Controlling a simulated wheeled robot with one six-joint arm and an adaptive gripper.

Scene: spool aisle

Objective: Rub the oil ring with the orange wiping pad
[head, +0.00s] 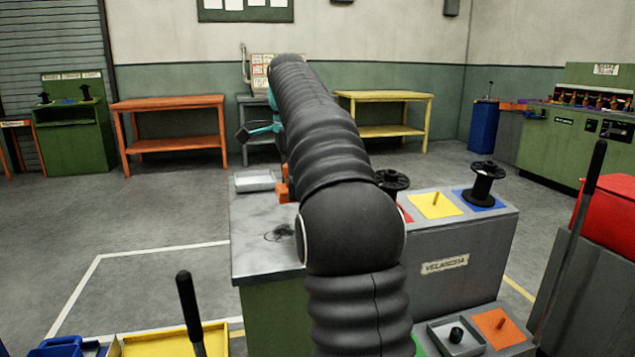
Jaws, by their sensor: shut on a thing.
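The orange wiping pad (284,191) shows in part at the left edge of my black arm, over the far part of the grey worktop (255,217). My gripper (283,168) is almost wholly hidden behind the arm; it is shut on the pad. I cannot tell whether the pad touches the worktop. The oil ring (279,234) is a dark smudged ring on the worktop, nearer to me than the pad. Its right side is close to the arm's edge.
Right of my arm are black spools (482,185) and a yellow plate with a peg (435,205). A red box (607,213) stands farther right. Floor left of the worktop is open.

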